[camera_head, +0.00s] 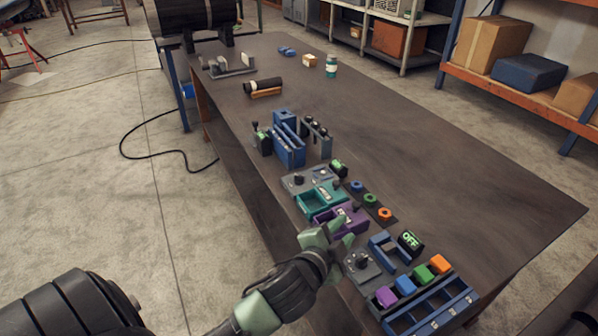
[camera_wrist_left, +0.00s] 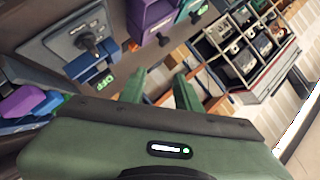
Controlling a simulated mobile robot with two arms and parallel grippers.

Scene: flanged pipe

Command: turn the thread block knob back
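A grey plate (camera_head: 372,273) with a black knob (camera_head: 361,260) lies near the table's front edge; plate (camera_wrist_left: 62,42) and knob (camera_wrist_left: 88,43) also show at the upper left of the left wrist view. A second grey plate (camera_head: 290,184) with a black knob (camera_head: 299,179) lies farther back. I cannot tell which is the thread block. My left gripper (camera_head: 338,235) is just left of the nearer knob, by the purple box (camera_head: 335,219). In the left wrist view its fingers (camera_wrist_left: 160,92) are apart with nothing between them. My right gripper is not in view.
A black box with a green OFF display (camera_head: 410,241) stands by a blue frame (camera_head: 385,250). Teal box (camera_head: 321,195) and nuts (camera_head: 370,200) lie behind. The table's right side is clear.

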